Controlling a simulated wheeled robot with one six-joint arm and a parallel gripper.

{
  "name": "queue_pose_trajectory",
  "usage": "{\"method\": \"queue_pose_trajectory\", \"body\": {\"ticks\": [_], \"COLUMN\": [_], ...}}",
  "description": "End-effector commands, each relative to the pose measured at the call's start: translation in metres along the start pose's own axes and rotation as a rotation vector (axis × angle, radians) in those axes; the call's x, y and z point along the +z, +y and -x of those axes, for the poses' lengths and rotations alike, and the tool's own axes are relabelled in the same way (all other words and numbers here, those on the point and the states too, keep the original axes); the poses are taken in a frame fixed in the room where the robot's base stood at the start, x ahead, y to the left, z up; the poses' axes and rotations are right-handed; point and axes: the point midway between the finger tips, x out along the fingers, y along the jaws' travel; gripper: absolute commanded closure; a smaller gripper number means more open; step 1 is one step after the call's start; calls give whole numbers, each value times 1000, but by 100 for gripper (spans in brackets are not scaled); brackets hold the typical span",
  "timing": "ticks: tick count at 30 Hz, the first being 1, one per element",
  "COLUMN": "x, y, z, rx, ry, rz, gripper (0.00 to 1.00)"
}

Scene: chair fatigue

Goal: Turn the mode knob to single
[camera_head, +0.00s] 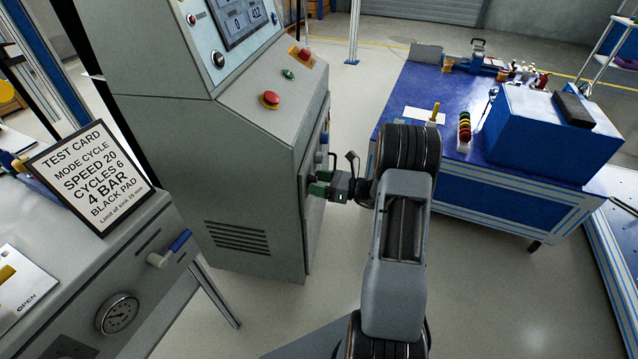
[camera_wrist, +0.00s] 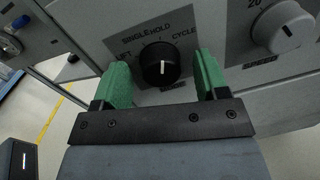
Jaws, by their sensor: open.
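The black round mode knob (camera_wrist: 160,64) sits on a grey panel in the wrist view. Labels reading SINGLE, HOLD and CYCLE arc above it, with another, partly covered label at its left. A pale pointer mark shows on its face; I cannot tell for sure which label it points to. My gripper (camera_wrist: 162,72) is open, with one green finger at each side of the knob and gaps between. In the head view my gripper (camera_head: 322,182) is at the right side of the grey cabinet (camera_head: 230,160), and the knob is hidden there.
A grey speed knob (camera_wrist: 284,27) is close right of my right finger. In the head view, a red button (camera_head: 269,99) is on the cabinet's sloping top.

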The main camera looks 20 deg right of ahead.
Motion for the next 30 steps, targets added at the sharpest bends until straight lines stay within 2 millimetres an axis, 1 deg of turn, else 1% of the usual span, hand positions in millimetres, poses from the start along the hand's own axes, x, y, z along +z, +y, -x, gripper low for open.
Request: {"method": "queue_pose_trajectory", "body": {"ticks": [8, 23, 24, 30], "x": [0, 0, 0, -1], "y": [0, 0, 0, 0], "z": [-1, -1, -1, -1], "rx": [0, 0, 0, 0], "ry": [0, 0, 0, -2], "rz": [0, 0, 0, 26], "gripper": [33, 81, 82, 82]}}
